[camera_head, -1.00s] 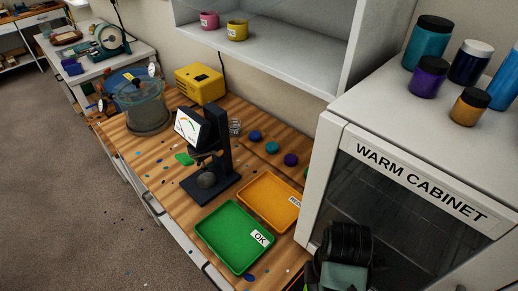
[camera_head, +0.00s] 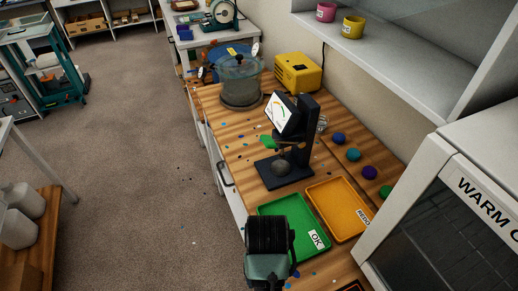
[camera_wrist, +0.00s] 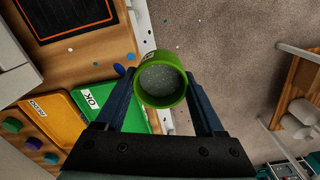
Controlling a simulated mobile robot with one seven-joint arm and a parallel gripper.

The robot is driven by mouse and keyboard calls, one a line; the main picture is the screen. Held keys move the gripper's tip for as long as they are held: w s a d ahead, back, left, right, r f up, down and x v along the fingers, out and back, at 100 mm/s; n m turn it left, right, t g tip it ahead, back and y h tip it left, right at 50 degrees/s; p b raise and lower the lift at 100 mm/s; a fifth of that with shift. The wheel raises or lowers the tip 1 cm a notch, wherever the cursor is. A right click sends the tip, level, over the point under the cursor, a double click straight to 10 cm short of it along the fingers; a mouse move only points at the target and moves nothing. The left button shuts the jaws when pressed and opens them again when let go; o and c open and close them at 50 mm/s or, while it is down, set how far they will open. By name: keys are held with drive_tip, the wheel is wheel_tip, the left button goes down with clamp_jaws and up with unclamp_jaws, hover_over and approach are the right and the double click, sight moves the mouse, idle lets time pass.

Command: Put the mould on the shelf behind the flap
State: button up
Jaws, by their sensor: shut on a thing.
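My gripper (camera_wrist: 161,92) is shut on a green round cup-like mould (camera_wrist: 161,58) in the wrist view. A finger lies on each side of it. The mould holds a grey, speckled fill and has a white label partly showing on its side. In the head view my arm's dark end covers part of the green tray, and the fingers and mould are hidden. A white wall shelf (camera_head: 390,62) at the upper right bears a pink cup (camera_head: 326,12) and a yellow cup (camera_head: 354,27). A clear pane shows above it, cut off by the frame.
The warm cabinet (camera_head: 470,165) with a dark glass front stands at the right. On the wooden bench are a green OK tray (camera_head: 316,240), an orange tray (camera_head: 338,208), a black gauge stand (camera_head: 305,140) and a yellow box (camera_head: 298,72). Open floor (camera_head: 150,150) lies left.

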drive_tip(key=shift+a+m, duration=0.6)
drive_tip(key=shift+a, duration=0.35)
drive_tip(key=shift+f, duration=0.1)
drive_tip(key=shift+f, duration=0.1)
